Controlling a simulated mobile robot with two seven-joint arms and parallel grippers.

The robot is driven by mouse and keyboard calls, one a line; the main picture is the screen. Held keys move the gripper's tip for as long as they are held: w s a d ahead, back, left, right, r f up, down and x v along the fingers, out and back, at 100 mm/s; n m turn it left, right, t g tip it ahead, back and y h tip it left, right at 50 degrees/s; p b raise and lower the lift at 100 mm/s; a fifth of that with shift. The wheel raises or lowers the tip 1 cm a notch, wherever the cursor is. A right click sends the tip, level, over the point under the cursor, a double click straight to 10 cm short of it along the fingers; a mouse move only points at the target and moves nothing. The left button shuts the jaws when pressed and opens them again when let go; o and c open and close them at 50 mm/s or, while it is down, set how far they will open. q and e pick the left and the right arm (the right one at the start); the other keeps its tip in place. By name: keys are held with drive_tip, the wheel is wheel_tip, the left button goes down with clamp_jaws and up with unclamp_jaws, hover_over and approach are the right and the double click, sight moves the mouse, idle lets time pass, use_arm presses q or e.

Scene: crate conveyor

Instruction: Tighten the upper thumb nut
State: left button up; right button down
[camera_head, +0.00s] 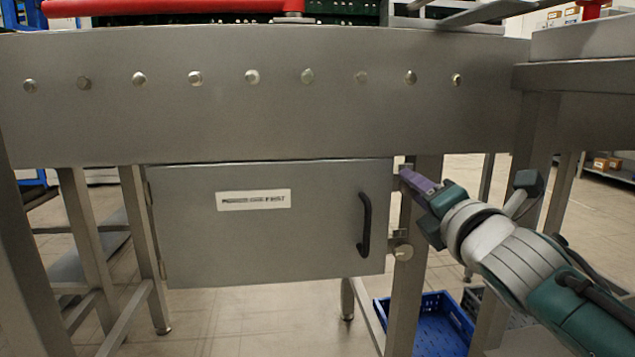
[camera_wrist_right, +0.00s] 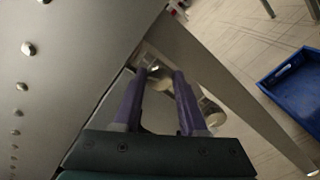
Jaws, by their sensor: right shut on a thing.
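My right gripper (camera_head: 412,180) reaches in from the right, its purple fingers at the upper right edge of the grey cabinet door (camera_head: 290,245). In the right wrist view the gripper (camera_wrist_right: 160,76) is shut on the upper thumb nut (camera_wrist_right: 160,83), a small metal knob between the fingertips. In the head view the fingers hide this nut. The lower thumb nut (camera_head: 403,252) is a round metal knob on the bracket below, apart from the gripper. It also shows in the right wrist view (camera_wrist_right: 211,113). My left gripper is not in view.
A black handle (camera_head: 365,224) stands out from the door, left of the nuts. A steel leg (camera_head: 407,295) runs down beside the door. A blue crate (camera_head: 436,325) lies on the floor behind it. A bolted steel beam (camera_head: 270,120) spans above.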

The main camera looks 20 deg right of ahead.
drive_tip(key=shift+m+p, duration=0.3)
drive_tip(key=shift+m, duration=1.9)
drive_tip(key=shift+f, duration=0.1)
drive_tip(key=shift+c, duration=2.2)
unclamp_jaws()
drive_tip(key=shift+s, duration=0.1)
drive_tip(key=p+v, duration=0.3)
drive_tip(key=v, duration=0.7)
